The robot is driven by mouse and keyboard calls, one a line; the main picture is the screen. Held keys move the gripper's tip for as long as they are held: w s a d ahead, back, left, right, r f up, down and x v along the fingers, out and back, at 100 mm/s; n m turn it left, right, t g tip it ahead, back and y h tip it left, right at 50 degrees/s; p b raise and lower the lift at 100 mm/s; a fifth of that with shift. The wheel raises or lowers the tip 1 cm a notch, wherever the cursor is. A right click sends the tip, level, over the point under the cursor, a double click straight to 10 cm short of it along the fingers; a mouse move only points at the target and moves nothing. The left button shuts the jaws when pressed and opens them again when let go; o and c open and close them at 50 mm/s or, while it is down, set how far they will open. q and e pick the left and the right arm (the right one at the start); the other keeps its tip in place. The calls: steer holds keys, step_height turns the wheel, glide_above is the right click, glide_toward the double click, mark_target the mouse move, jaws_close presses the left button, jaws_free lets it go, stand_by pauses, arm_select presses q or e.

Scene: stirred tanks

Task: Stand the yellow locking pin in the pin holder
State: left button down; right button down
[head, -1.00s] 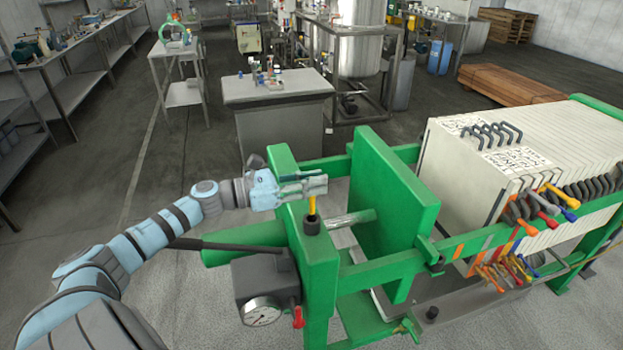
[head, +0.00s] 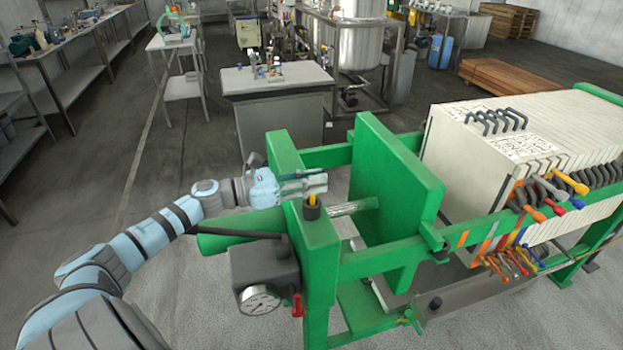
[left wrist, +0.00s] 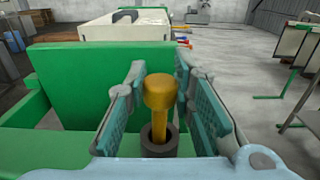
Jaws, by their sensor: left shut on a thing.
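The yellow locking pin (left wrist: 160,95) stands roughly upright, with its round head up, between the fingers of my left gripper (left wrist: 160,110). Its lower end goes down into the dark round pin holder (left wrist: 147,140) in the left wrist view. In the head view my left gripper (head: 305,184) is just above the pin holder (head: 311,212), on top of the green frame. Only a short bit of the yellow pin (head: 312,199) shows there, between fingers and holder. My left gripper is shut on the pin. My right gripper is not in view.
The green press frame (head: 318,240) carries a gauge (head: 260,301) and an upright green plate (head: 395,185). White filter plates (head: 490,150) with coloured handles stand to the right. A grey cabinet (head: 278,125) stands behind, with free floor to the left.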

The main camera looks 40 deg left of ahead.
arm_select(q)
steer(key=c, duration=1.3)
jaws_free()
step_height(320, 180, up, 10)
steer(key=shift+r, duration=0.1)
